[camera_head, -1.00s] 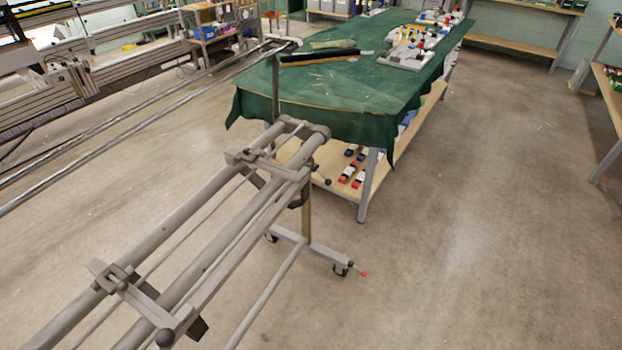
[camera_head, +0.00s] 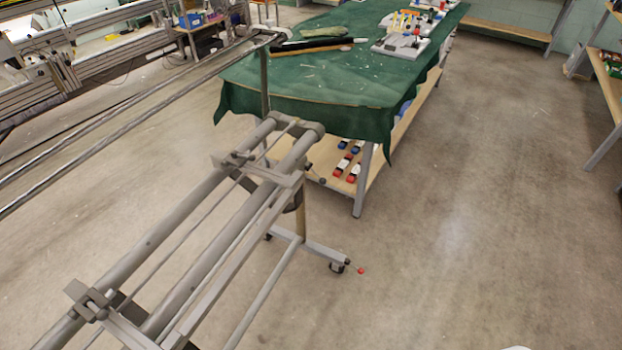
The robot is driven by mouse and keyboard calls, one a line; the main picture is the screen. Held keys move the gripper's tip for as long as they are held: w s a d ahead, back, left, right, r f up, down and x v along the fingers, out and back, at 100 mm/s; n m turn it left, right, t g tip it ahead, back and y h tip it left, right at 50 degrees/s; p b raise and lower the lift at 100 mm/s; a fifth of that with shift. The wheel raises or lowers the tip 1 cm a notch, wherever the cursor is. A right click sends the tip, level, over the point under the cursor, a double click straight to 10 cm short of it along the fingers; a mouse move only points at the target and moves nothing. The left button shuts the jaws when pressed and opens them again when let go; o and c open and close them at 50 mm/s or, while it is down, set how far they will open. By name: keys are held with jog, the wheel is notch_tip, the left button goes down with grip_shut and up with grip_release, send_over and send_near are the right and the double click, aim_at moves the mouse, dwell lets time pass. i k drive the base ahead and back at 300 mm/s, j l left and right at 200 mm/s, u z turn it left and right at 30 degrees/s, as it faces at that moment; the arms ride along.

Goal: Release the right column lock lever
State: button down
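A grey metal rail frame (camera_head: 192,205) runs from the lower left to the middle. At its far right end, a short lever with a dark ball end (camera_head: 322,180) sticks out beside the top of the upright column (camera_head: 301,212). I cannot tell for sure whether this is the right column lock lever. A second small lever with a red knob (camera_head: 361,270) sits low at the wheeled foot (camera_head: 322,252) of the column. My gripper is not in view, and nothing touches either lever.
A table with a green cloth (camera_head: 320,80) stands just behind the frame's far end, with tools and parts on it. Long rails (camera_head: 125,130) run along the left. The concrete floor (camera_head: 470,220) to the right is clear. A small pale shape (camera_head: 514,348) shows at the bottom edge.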

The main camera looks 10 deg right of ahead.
aim_at(321, 181)
jog(key=i+j+z, duration=0.15)
jog(key=i+j, duration=0.2)
jog(key=i, duration=0.2)
jog(key=i+j+z, duration=0.1)
jog(key=i+j, duration=0.35)
jog(key=i, duration=0.1)
